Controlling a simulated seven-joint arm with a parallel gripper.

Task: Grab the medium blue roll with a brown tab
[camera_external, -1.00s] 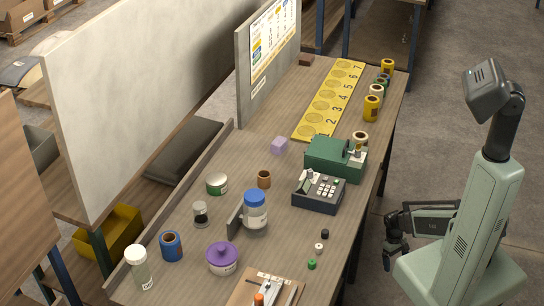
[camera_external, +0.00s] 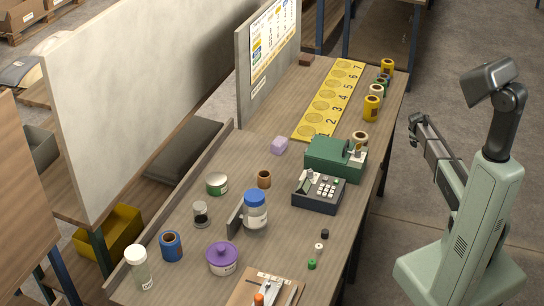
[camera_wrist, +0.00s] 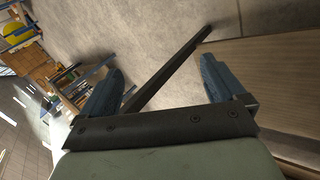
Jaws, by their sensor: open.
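A blue roll (camera_external: 171,246) with a brown inner core stands upright on the near left part of the table, in the external view. A separate brown tab cannot be made out on it. My gripper (camera_wrist: 162,65) is open and empty in the wrist view, its two blue fingers wide apart, with floor and a wooden edge beyond. In the external view my arm is raised to the right of the table, off its edge and far from the blue roll. The finger details are too small to tell there. The blue roll is not seen in the wrist view.
A purple-lidded pot (camera_external: 222,259), a clear bottle (camera_external: 139,268) and a dark-topped jar (camera_external: 201,214) surround the roll. Yellow rolls (camera_external: 372,108) stand at the far right edge.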

